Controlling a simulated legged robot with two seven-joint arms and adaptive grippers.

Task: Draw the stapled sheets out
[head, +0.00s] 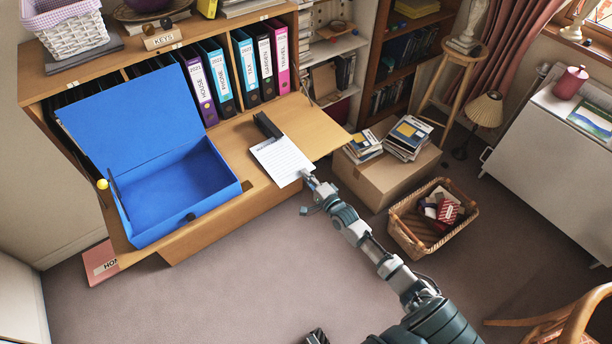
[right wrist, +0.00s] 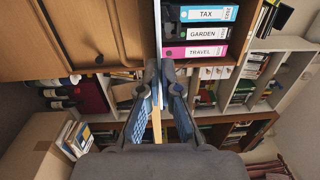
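The stapled sheets (head: 281,160), white with printed lines, lie on the fold-down wooden desk flap (head: 228,137), and a corner reaches past its front edge. A black stapler (head: 267,125) stands at their far edge. My right gripper (head: 307,178) is at that near corner of the sheets. In the right wrist view my right gripper (right wrist: 159,92) has its two fingers apart, one on each side of the thin edge between them. Whether the pads touch the paper is not clear. My left gripper (head: 317,337) shows only as a small dark part at the bottom edge, its fingers unreadable.
An open blue box file (head: 180,190) covers the flap's left part. Labelled binders (head: 249,68) stand behind. A cardboard box (head: 387,170) with books and a wicker basket (head: 433,217) stand on the floor to the right.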

